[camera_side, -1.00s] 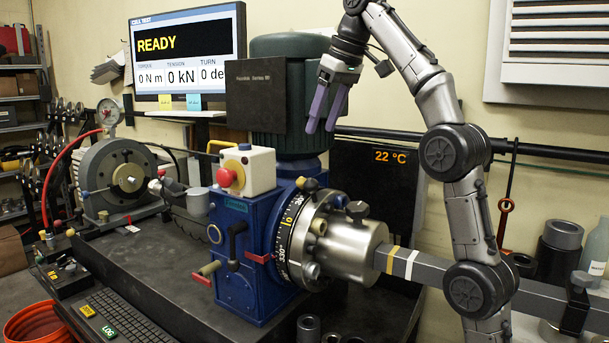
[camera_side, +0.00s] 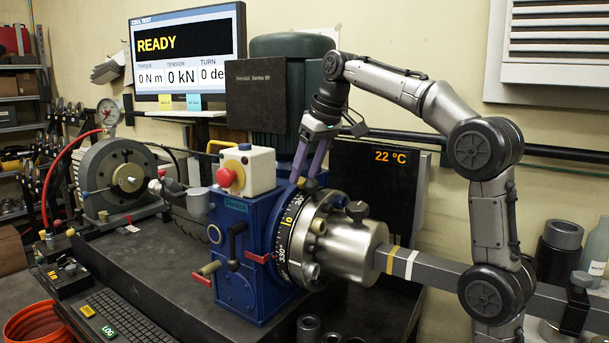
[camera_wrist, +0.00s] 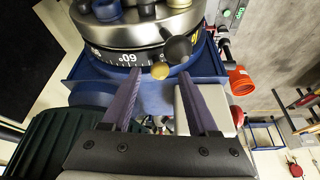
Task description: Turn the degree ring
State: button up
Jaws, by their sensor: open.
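The degree ring (camera_side: 284,238) is a black band with white numbers around the front of the blue machine housing. Its top edge and a "60" mark show in the wrist view (camera_wrist: 118,57). My gripper (camera_side: 307,176) is at the ring's upper side, with its purple fingers pointing down. In the wrist view my gripper (camera_wrist: 164,78) is open, its two fingers apart. A brass-ended knob (camera_wrist: 160,70) shows between the fingertips, close to the ring. Whether the fingers touch it, I cannot tell.
A steel hub (camera_side: 350,250) and a long grey bar (camera_side: 440,270) stick out from the ring. A box with a red button (camera_side: 228,176) stands left of my gripper. A dark green motor (camera_side: 285,85) rises behind. The monitor (camera_side: 188,50) reads READY with zeros.

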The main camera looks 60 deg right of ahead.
jog(key=shift+w+f, duration=0.25)
jog(key=shift+f, duration=0.45)
grip_shut()
dwell(1.0)
